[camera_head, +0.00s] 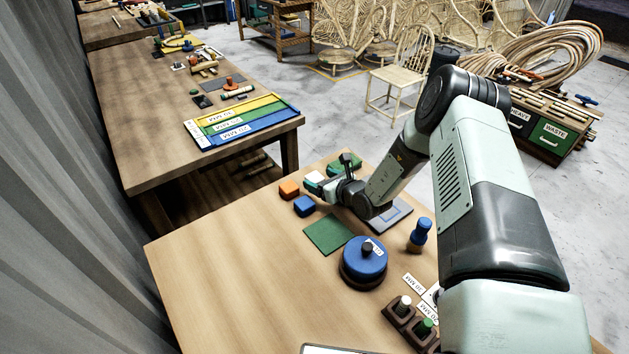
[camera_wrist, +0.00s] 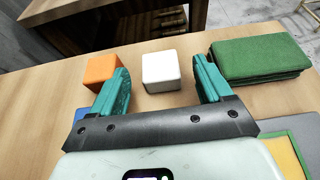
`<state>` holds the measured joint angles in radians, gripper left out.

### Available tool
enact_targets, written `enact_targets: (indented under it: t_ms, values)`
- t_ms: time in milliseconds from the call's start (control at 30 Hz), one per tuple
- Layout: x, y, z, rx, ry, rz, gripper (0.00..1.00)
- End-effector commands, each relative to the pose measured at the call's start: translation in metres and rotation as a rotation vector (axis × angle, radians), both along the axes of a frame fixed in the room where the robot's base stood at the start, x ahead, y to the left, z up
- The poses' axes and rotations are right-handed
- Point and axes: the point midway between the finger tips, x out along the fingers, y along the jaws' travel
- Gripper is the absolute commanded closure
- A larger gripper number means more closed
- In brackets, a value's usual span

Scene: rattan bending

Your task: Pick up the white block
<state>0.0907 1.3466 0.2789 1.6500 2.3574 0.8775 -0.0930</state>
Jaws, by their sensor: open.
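The white block (camera_wrist: 161,71) sits on the wooden table, in front of my gripper (camera_wrist: 160,88) in the wrist view. It lies between the lines of the two teal fingers, slightly beyond the tips, and does not appear to be held. The fingers are spread wide apart. In the head view the white block (camera_head: 314,177) shows partly behind my gripper (camera_head: 327,184) near the far edge of the table. Whether a finger touches it cannot be told.
An orange block (camera_wrist: 102,70) stands close by the left finger. A blue block (camera_head: 304,206) is nearer, beside a green mat (camera_head: 329,234). A stack of green cloths (camera_wrist: 259,60) lies right of the right finger. A round blue-topped object (camera_head: 364,258) stands nearer on the table.

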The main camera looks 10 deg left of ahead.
Motion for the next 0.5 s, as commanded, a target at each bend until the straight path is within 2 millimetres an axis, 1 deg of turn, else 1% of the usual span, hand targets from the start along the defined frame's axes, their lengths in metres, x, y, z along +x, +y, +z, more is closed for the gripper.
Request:
enact_targets:
  t_ms: [33, 200, 467, 500]
  values:
    - [0.005, 0.007, -0.005, 0.001, 0.001, 0.002, 0.21]
    - [0.019, 0.02, -0.013, 0.0, -0.001, 0.001, 0.21]
    - [0.021, 0.022, -0.014, 0.0, 0.001, 0.001, 0.21]
    - [0.021, 0.022, -0.014, 0.0, 0.001, 0.001, 0.23]
